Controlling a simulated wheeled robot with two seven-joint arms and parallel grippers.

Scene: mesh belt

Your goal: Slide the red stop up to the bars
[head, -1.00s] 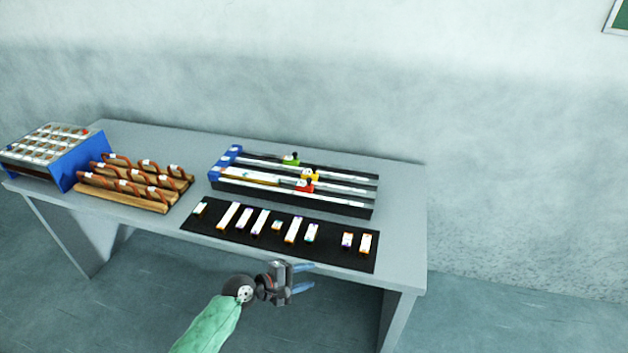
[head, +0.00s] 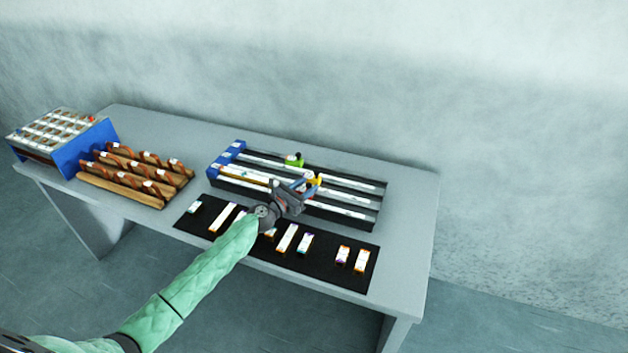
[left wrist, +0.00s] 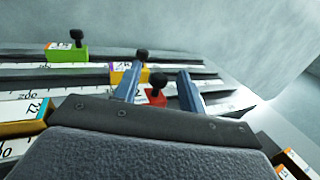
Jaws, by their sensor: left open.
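My left gripper (head: 306,187) is open over the front rail of the black rail fixture (head: 345,213). In the left wrist view the red stop (left wrist: 155,97) with its black knob shows between the two open blue fingers (left wrist: 161,88); I cannot tell if they touch it. In the head view the gripper hides most of the red stop. A yellow stop (head: 314,178) and a green stop (head: 294,160) sit on the rails behind. An orange-brown bar (head: 241,176) lies in the fixture towards its blue left end (head: 228,153); its end shows in the left wrist view (left wrist: 24,126). My right gripper is not in view.
A black mat (head: 323,270) with several short labelled bars lies along the front edge. Wooden racks with orange-brown handles (head: 135,175) and a blue box with a compartmented top (head: 85,145) stand at the left. The table's right end (head: 412,220) is clear.

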